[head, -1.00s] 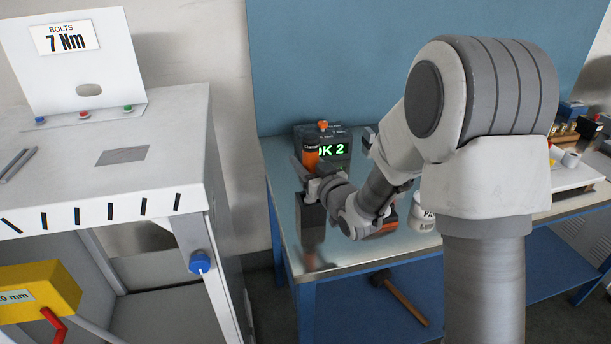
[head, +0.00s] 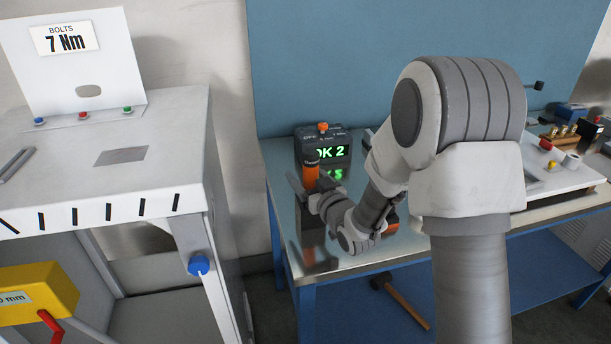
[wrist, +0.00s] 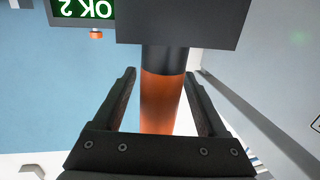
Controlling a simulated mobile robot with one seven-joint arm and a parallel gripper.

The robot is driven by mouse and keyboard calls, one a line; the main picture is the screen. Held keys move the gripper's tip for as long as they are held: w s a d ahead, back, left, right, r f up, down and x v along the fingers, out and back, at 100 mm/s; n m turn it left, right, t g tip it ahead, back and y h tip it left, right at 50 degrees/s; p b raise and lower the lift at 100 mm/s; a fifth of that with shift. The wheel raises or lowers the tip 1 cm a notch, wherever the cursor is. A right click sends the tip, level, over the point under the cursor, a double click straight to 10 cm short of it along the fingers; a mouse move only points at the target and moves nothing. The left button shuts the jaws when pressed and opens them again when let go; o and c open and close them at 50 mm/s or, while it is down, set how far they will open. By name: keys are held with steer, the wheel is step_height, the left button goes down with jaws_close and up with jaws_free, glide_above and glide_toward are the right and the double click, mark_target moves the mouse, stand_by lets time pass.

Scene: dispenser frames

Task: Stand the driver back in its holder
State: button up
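A controller reading OK 2 (head: 340,152) stands just behind the driver. The metal bench (head: 285,165) ends in a front edge close by. A white cabinet (head: 90,180) is at the left. A tray with small parts (head: 565,180) lies at the right. A hammer (head: 405,300) is on the lower shelf.

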steer(key=shift+r, duration=0.25)
steer(key=f+v, duration=0.1)
steer(key=v, duration=1.1)
steer(key=s+d+r+m+g+h, duration=0.35)
steer(key=s+d+r+h, duration=0.3)
steer(key=d, duration=0.35)
steer(key=s+d+r+m+g+h, duration=0.1)
steer(key=s+g, duration=0.5)
steer(key=s, duration=1.2)
steer(key=shift+r+m, duration=0.45)
steer(key=shift+r, duration=0.1)
steer(key=shift+g, duration=0.25)
steer(key=shift+r, duration=0.1)
